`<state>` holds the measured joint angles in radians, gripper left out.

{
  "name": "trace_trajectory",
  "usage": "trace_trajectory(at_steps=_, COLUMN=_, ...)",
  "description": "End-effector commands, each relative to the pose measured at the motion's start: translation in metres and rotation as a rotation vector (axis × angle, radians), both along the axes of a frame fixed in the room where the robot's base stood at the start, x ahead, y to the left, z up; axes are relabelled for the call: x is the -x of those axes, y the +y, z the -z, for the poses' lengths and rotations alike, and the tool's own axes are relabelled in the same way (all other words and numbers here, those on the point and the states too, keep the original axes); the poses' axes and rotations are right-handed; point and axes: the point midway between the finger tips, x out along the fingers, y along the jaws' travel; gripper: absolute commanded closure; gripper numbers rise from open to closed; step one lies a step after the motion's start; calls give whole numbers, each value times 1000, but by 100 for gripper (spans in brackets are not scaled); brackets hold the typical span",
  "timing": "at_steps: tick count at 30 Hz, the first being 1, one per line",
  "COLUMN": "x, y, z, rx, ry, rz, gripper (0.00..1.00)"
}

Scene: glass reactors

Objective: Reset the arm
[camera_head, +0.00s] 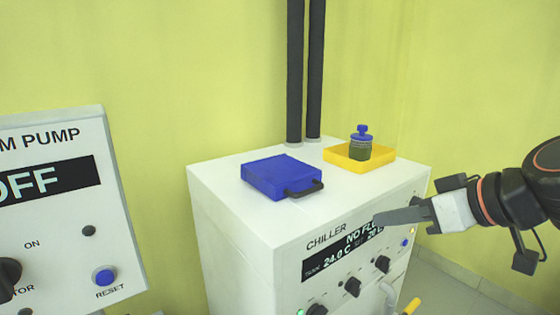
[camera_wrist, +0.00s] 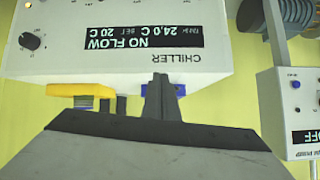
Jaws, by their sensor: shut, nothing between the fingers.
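My gripper (camera_head: 378,220) is at the right in the head view, its long grey fingers shut and pointing left. The fingers are in front of the upper part of the white chiller (camera_head: 245,255) and cover part of its display (camera_head: 340,258). In the wrist view my gripper (camera_wrist: 158,78) shows its closed fingers pointing up at the chiller (camera_wrist: 210,60), which appears upside down. Nothing is held. I cannot tell how far the fingertips are from the chiller's front.
A blue case (camera_head: 280,175) with a black handle and a yellow tray (camera_head: 335,157) holding a blue-capped bottle (camera_head: 361,145) sit on the chiller top. Two dark pipes (camera_head: 305,70) rise behind. A pump panel (camera_head: 60,220) stands at the left. A yellow handle (camera_head: 412,306) is low at the right.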

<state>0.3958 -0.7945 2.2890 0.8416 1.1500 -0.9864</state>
Motion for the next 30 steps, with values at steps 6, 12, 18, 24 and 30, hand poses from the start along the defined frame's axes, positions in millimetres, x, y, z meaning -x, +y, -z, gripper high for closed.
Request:
trace_trajectory(at_steps=6, x=22, y=-19, z=101, rx=61, ry=297, rz=149, gripper=100)
trace_trajectory(at_steps=12, x=40, y=-47, z=169, rx=164, ry=450, rz=310, gripper=100)
trace_trajectory(at_steps=18, x=47, y=-67, z=202, rx=239, ry=490, rz=416, gripper=100)
trace_trajectory(at_steps=24, x=49, y=-73, z=209, rx=258, ry=494, rz=450, gripper=100)
trace_trajectory(at_steps=30, x=49, y=-73, z=209, rx=256, ry=495, rz=449, gripper=100)
